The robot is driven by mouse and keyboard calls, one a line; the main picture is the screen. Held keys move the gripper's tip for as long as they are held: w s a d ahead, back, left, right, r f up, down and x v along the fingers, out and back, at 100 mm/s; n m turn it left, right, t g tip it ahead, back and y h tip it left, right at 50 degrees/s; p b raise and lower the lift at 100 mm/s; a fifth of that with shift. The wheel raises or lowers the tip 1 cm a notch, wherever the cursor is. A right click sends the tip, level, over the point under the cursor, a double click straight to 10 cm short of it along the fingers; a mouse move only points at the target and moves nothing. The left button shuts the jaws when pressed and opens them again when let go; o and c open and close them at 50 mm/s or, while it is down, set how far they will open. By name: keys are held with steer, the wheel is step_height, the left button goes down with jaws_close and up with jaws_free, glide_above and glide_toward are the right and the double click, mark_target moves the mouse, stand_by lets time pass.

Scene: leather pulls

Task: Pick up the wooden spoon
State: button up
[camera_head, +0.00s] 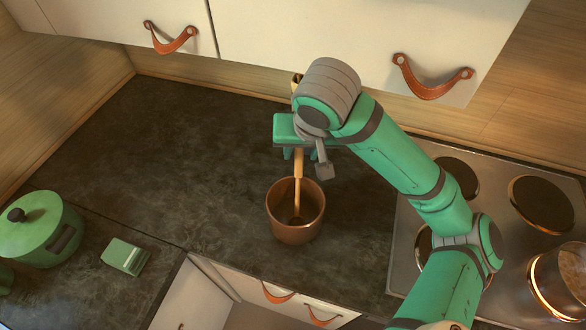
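The wooden spoon (297,195) stands nearly upright in a brown copper-coloured pot (308,233) on the dark counter. Its lower end rests inside the pot and its handle rises above the rim. My gripper (299,154) is at the top of the handle, pointing down. Its two green fingers show on either side of the handle, with a gap on each side, so it looks open. The very top of the handle is hidden under the gripper body.
A stove (404,252) with several round plates lies to the right, with a copper pot (562,280) on it. A green lidded pot (45,235) and a small green box (126,257) are at left. White cabinets (285,30) with leather pulls hang behind. The counter's left-middle is clear.

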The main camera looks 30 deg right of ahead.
mark_target(297, 164)
steer(key=shift+w+d+f, duration=0.1)
steer(key=shift+d+f, duration=0.15)
steer(key=shift+f, duration=0.75)
steer(key=shift+a+x, duration=0.15)
steer(key=shift+x, duration=1.35)
steer(key=shift+a+x, duration=0.15)
steer(key=shift+x, duration=1.3)
steer(key=shift+f, duration=0.1)
jaws_close()
